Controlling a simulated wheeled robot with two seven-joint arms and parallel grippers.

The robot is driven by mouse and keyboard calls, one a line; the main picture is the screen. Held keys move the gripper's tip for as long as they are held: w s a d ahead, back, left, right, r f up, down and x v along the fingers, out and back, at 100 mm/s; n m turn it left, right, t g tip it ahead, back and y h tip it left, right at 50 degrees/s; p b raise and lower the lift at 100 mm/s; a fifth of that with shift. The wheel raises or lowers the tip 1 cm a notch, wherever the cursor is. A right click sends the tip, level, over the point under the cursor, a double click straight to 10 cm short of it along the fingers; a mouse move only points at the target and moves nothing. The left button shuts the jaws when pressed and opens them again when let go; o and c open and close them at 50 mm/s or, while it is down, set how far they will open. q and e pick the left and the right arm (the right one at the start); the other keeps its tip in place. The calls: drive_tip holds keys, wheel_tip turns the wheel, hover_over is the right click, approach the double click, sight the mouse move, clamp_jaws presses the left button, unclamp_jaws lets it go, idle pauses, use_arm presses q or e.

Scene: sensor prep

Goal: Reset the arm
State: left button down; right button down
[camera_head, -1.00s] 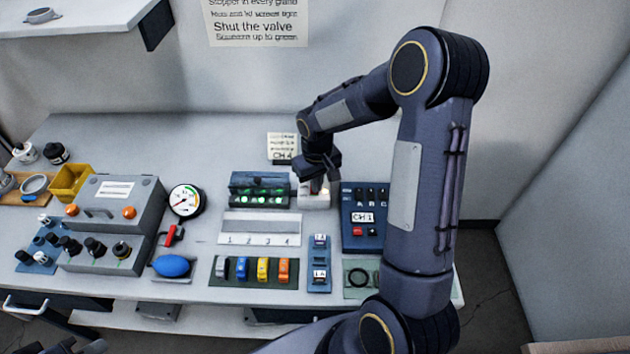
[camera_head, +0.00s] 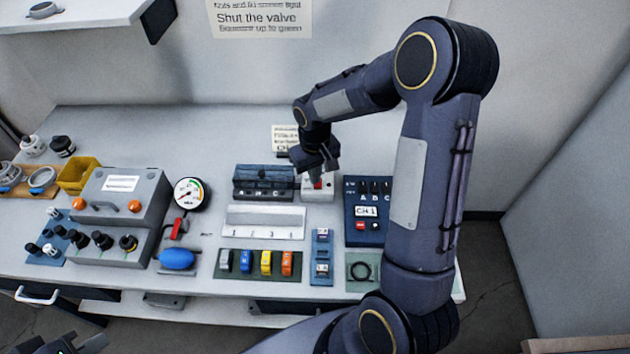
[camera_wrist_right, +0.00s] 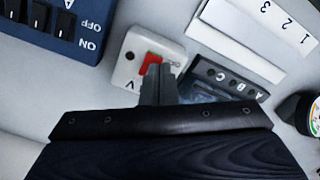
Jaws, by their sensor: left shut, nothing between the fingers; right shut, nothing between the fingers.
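My right gripper (camera_head: 317,172) is shut and empty, reaching down over a small white switch box (camera_head: 318,193) with a red rocker. In the right wrist view its closed fingertips (camera_wrist_right: 160,78) are at the red rocker (camera_wrist_right: 150,63), partly covering it; I cannot tell whether they touch. My right arm bends across the right side of the head view. My left gripper (camera_head: 75,345) shows only partly at the bottom left edge, shut and away from the table things.
A dark lettered box (camera_head: 263,182) stands left of the switch box, and a blue switch panel (camera_head: 367,228) stands right. In front are a numbered white rack (camera_head: 262,222) and a tray of coloured pieces (camera_head: 258,272). A gauge (camera_head: 190,195) and grey console (camera_head: 120,205) are left.

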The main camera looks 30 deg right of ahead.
drive_tip(key=shift+d+r, duration=0.1)
drive_tip(key=shift+r, duration=0.5)
use_arm(q)
drive_tip(key=shift+w+d+r+p, duration=0.1)
drive_tip(key=shift+d+r+p, duration=0.25)
drive_tip(key=shift+r, duration=0.3)
use_arm(e)
drive_tip(key=shift+d+r, duration=0.15)
drive_tip(key=shift+d, duration=0.15)
drive_tip(key=shift+d+r, duration=0.1)
drive_tip(key=s+a+r+m+t+y, duration=0.1)
drive_tip(key=s+a+r+t+y, duration=0.25)
drive_tip(key=s+r, duration=1.1)
drive_tip(key=s+a+t, duration=0.2)
drive_tip(key=s+a, duration=0.2)
drive_tip(key=s, duration=0.3)
drive_tip(key=shift+s+r+m, duration=0.3)
